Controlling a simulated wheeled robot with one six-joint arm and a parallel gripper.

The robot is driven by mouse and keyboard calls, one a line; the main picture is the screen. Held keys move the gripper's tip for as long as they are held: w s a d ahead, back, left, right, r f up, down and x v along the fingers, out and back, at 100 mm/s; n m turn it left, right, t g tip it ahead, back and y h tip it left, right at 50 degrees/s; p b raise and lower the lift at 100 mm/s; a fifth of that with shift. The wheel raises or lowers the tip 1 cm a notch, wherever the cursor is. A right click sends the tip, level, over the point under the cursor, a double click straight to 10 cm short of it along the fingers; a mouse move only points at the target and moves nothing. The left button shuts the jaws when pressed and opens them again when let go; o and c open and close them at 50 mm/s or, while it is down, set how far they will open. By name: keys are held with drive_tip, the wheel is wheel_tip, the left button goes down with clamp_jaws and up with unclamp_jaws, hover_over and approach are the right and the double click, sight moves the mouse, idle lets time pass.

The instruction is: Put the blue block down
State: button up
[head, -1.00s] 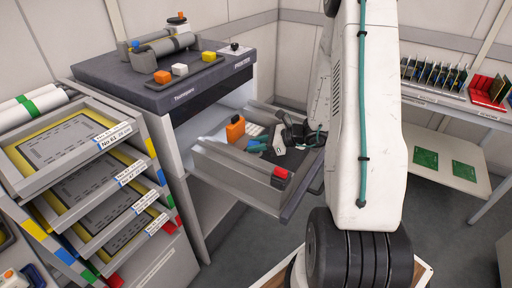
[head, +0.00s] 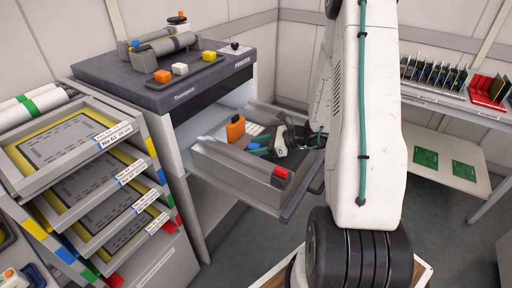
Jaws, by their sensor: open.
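My gripper (head: 260,149) reaches into the open drawer (head: 232,176) of the dark-topped printer cabinet. A small blue patch at the fingertips looks like the blue block (head: 254,146). It sits low in the drawer, left of my wrist. Whether it touches the drawer floor or a finger is too small to tell. An orange block (head: 235,128) stands to the left of it in the drawer.
A red-topped piece (head: 280,174) sits at the drawer's front wall. The printer top (head: 180,92) carries rollers and small orange, white and yellow blocks. A rack of yellow-edged trays (head: 70,145) stands at left. A shelf with green boards (head: 447,165) is at right.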

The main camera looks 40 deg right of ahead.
drive_tip(key=v, duration=1.1)
drive_tip(key=shift+r, duration=0.1)
drive_tip(key=s+a+r+n+g, duration=0.2)
drive_tip(key=a+r+n+g, duration=0.2)
drive_tip(key=a+r+n, duration=0.4)
drive_tip(key=s+a+r+n+g, duration=0.2)
drive_tip(key=a+r+n+g, duration=0.25)
drive_tip(key=a, duration=0.45)
drive_tip(key=s+a+r+n+h, duration=0.3)
drive_tip(key=s+r+n+h, duration=0.1)
drive_tip(key=s+n, duration=0.3)
drive_tip(key=s+a+r+n+h, duration=0.3)
drive_tip(key=s+r+n+h, duration=0.1)
drive_tip(key=s+n, duration=0.4)
drive_tip(key=shift+a+r+h, duration=0.4)
drive_tip(key=shift+h, duration=0.1)
